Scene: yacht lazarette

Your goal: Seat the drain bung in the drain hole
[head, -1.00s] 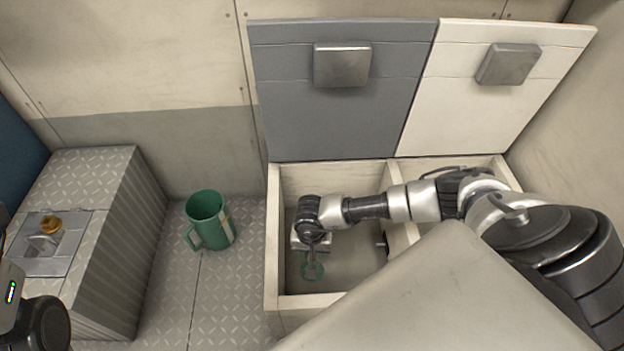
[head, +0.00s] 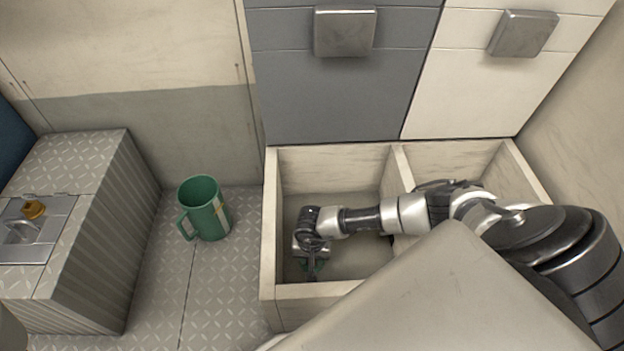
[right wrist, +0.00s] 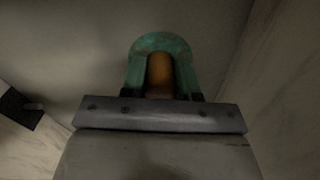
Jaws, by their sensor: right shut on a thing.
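My right gripper (head: 312,268) reaches down into the left compartment of the open locker, close to its front wall. It is shut on an orange-brown piece (right wrist: 160,72), which I take to be the drain bung. A worn green ring (right wrist: 162,42) shows around the far side of that piece in the right wrist view; it looks like the drain's rim. In the head view the green ring (head: 320,266) is mostly covered by the gripper. The hole itself is hidden, and I cannot tell whether the bung is inside it. My left gripper is out of view.
The locker's wooden walls (head: 268,240) and divider (head: 401,165) stand close around my right arm. Grey (head: 345,95) and white (head: 490,85) lids lean open behind.

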